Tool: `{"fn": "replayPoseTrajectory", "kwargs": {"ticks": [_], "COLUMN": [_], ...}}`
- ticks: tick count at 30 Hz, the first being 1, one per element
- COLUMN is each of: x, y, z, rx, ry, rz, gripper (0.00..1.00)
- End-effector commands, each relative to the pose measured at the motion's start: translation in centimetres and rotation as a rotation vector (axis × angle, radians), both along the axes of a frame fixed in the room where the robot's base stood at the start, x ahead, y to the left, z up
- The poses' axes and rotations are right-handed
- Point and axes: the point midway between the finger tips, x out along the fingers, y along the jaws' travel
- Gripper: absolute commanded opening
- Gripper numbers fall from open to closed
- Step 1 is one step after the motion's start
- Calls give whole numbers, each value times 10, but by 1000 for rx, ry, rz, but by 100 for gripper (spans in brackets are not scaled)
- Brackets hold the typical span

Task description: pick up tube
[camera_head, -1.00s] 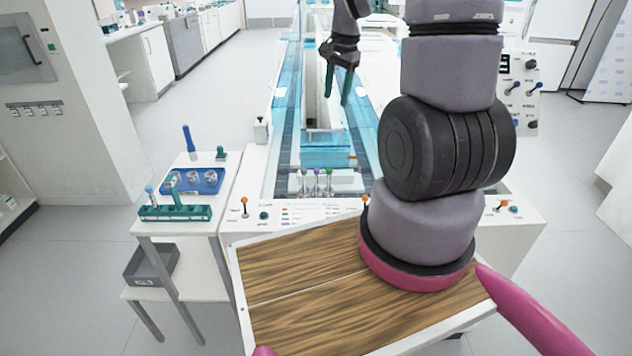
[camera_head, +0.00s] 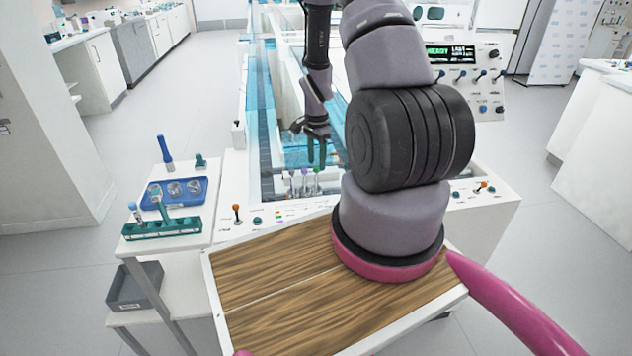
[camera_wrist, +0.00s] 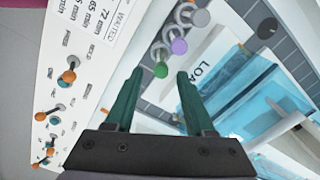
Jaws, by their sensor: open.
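Three capped tubes stand in a row in a white holder at the near end of the track. In the wrist view their caps are grey (camera_wrist: 201,18), purple (camera_wrist: 179,46) and green (camera_wrist: 161,70). My gripper (camera_head: 317,165) is open and points down, just above the green-capped end of the row in the head view. In the wrist view my gripper (camera_wrist: 160,75) has its two dark green fingers on either side of the green cap, with no contact visible. The lower parts of the tubes are mostly hidden from the wrist camera.
A white side table (camera_head: 222,193) at left holds a blue tray (camera_head: 153,197) and a green rack (camera_head: 140,231). A panel with orange-topped levers (camera_head: 237,209) lies in front of the tubes. Clear blue track walls (camera_head: 253,110) rise behind.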

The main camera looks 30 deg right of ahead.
Motion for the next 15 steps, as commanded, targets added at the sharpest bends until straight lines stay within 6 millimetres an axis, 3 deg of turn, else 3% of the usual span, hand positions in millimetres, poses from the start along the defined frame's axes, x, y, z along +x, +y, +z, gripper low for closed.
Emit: {"fn": "replayPoseTrajectory", "kwargs": {"ticks": [9, 15], "x": [2, 3], "y": [0, -1], "z": [-44, -50], "rx": [1, 0], "ry": [3, -1], "rz": [1, 0], "gripper": [54, 54]}}
